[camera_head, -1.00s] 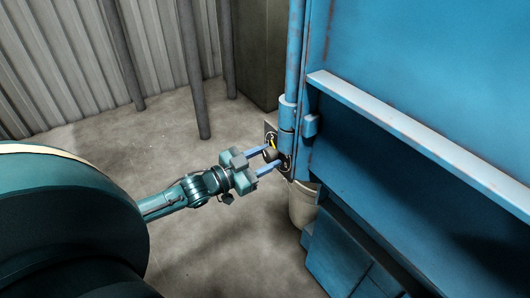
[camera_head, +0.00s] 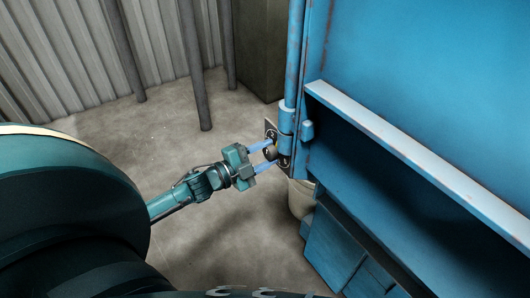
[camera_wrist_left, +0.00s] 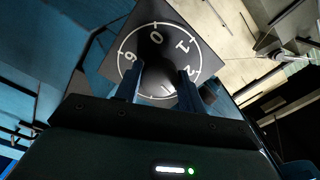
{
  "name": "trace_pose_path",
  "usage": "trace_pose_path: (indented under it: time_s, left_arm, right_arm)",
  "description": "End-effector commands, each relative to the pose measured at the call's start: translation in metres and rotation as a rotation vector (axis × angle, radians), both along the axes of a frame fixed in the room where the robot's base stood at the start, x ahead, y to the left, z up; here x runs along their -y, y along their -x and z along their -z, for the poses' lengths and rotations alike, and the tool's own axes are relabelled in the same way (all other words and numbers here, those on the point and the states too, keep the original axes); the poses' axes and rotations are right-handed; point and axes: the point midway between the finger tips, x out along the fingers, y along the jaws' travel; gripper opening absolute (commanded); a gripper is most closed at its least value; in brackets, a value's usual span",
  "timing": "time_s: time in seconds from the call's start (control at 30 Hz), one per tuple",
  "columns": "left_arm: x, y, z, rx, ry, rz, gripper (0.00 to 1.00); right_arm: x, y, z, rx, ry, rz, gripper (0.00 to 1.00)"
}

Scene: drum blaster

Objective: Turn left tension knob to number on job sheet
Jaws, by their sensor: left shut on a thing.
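The left tension knob (camera_head: 269,153) is a small dark knob on a dark dial plate (camera_head: 270,128) at the left edge of the blue machine. My left gripper (camera_head: 271,151) is shut on the knob, one finger on each side. In the left wrist view the knob (camera_wrist_left: 157,72) sits between the two fingertips, in front of the dial plate (camera_wrist_left: 116,55). White digits ring the dial; 0 is near the top, with 1 and 2 to its right. The fingers and knob hide the lower dial, and I cannot read the setting. My right gripper and the job sheet are not in view.
The blue machine (camera_head: 420,75) fills the right side, with a ledge (camera_head: 420,150) sticking out. A pale cylinder (camera_head: 300,198) stands below the dial. Grey posts (camera_head: 196,70) and a corrugated wall (camera_head: 60,60) are behind. The concrete floor (camera_head: 225,225) around my left arm is clear.

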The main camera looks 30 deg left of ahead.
Motion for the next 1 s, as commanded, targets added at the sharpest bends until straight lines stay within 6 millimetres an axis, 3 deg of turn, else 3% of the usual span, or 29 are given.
trace_pose_path:
  time_s: [0.77,0.8,1.0]
  left_arm:
    - [0.0008,0.0005,0.0003,0.039,-0.094,0.002,0.17]
    - [0.0008,0.0005,0.0003,0.039,-0.094,0.002,0.41]
    - [0.0005,0.0003,0.0002,0.039,-0.094,0.001,0.57]
  right_arm:
    - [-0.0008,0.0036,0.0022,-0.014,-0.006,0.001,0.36]
    - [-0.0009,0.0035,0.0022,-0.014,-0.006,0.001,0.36]
    - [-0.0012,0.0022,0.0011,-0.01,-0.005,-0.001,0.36]
